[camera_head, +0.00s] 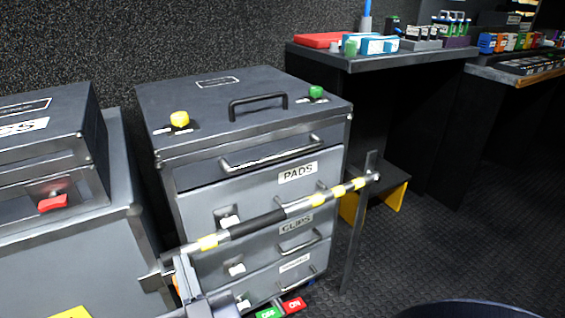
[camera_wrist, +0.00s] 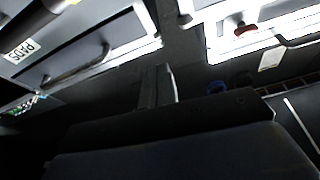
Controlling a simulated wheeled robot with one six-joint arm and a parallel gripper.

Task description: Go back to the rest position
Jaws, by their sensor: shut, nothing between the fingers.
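My gripper (camera_wrist: 157,88) shows in the wrist view as a pale grey upright shape above the dark wrist body. Its fingers are together with nothing held between them. It hangs in clear space, apart from the drawer fronts at the top of that view. In the head view, a grey part with blue and orange bits sits at the bottom left by the rail; I cannot tell if it belongs to my arm.
A barred rail (camera_head: 258,223) with yellow bands runs across the cabinet front to a grey post (camera_head: 358,225). A grey case (camera_head: 60,255) stands at left. Benches (camera_head: 395,58) with small items stand behind.

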